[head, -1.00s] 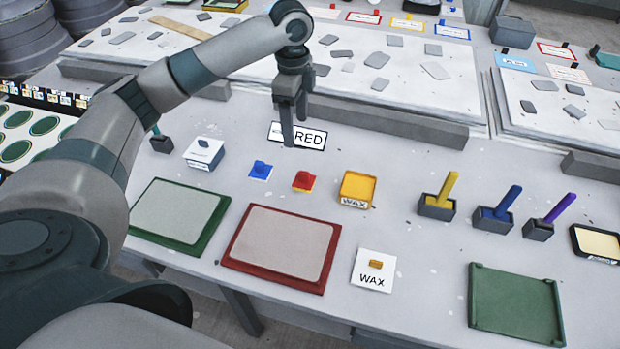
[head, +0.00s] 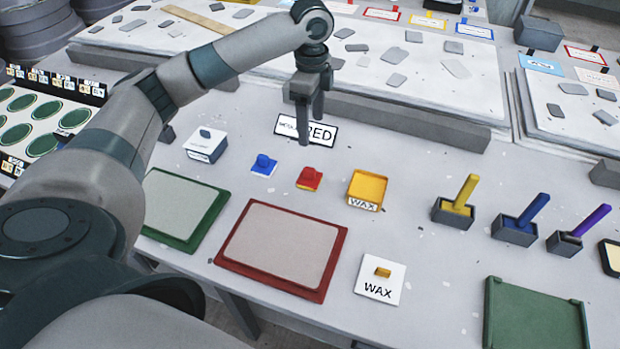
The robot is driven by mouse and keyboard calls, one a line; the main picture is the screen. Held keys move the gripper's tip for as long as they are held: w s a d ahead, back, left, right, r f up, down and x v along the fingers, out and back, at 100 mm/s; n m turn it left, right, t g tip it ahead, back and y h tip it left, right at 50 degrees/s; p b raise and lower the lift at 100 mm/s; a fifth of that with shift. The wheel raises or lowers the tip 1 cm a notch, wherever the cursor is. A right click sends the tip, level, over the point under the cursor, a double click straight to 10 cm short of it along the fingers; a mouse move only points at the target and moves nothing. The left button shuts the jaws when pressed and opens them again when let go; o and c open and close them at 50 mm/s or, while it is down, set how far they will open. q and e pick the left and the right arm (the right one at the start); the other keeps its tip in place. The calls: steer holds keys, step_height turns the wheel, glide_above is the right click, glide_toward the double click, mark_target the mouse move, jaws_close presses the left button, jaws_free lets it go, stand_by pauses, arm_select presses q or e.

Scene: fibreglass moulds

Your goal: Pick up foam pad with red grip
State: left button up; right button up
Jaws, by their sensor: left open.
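The foam pad with the red grip (head: 310,178) sits on the grey bench, between a pad with a blue grip (head: 264,165) and a yellow wax tray (head: 364,188). My right gripper is not in view.
A red-framed panel (head: 338,262) and a green-framed panel (head: 155,232) lie at the front. A WAX card (head: 380,280) lies right of them. Boxes with yellow, blue and purple handles (head: 592,222) stand at right. A raised slab edge (head: 400,125) runs behind.

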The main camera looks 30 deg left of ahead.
arm_select(q)
steer(key=shift+f, duration=0.1)
steer(key=p, duration=0.3)
glide_toward(310, 169)
steer(key=f, duration=0.5)
steer(key=shift+w, duration=0.35)
steer(key=shift+f, duration=0.65)
steer(key=shift+s+f+p, duration=0.15)
steer(key=shift+f+p, duration=0.25)
steer(key=shift+p, duration=0.2)
steer(key=f, duration=0.1)
steer(key=f+p, duration=0.1)
steer(key=f, duration=0.1)
steer(key=shift+s+p, duration=0.3)
steer(key=shift+f, duration=0.7)
steer(key=shift+w, duration=0.1)
